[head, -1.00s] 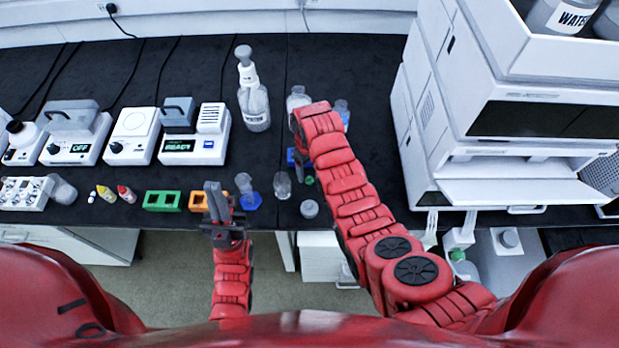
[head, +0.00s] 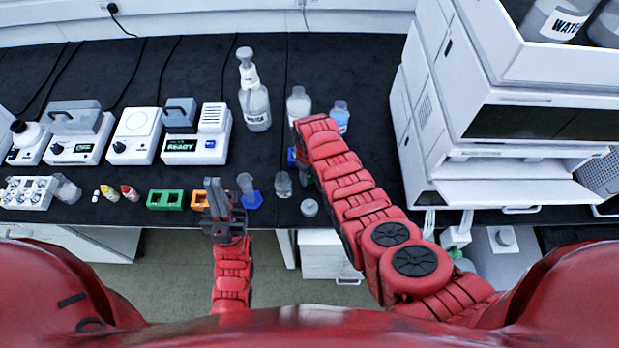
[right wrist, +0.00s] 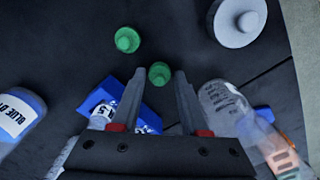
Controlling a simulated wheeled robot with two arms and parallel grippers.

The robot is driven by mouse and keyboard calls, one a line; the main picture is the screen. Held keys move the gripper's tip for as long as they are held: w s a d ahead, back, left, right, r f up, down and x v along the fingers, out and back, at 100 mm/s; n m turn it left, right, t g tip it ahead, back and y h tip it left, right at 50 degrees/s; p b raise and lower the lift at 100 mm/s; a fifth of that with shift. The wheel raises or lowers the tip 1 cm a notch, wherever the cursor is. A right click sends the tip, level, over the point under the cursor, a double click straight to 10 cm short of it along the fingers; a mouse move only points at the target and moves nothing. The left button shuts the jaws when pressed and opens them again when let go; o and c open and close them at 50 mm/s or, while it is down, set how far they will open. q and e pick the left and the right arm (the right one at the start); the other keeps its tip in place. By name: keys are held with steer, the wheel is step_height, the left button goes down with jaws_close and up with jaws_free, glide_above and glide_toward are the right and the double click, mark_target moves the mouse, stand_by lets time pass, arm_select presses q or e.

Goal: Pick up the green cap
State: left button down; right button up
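In the right wrist view, one green cap (right wrist: 159,75) shows between the fingertips of my right gripper (right wrist: 160,72). A second green cap (right wrist: 127,40) lies on the black bench, above and left of the first. My right gripper is open; I cannot tell whether either finger touches the first cap. A blue labelled object (right wrist: 115,98) lies beside the left finger. In the head view my right forearm hides the caps and most of that gripper. My left gripper (head: 218,198) is at the bench's front edge, with no object visible in it; its finger gap is unclear.
A clear graduated vessel (right wrist: 222,103) is close to the right finger. A grey round lid (head: 309,207), a small glass (head: 283,185) and a blue-based cylinder (head: 248,190) stand near the front edge. A white instrument (head: 500,110) is on the right.

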jaws_close()
steer(key=shift+r, duration=0.2)
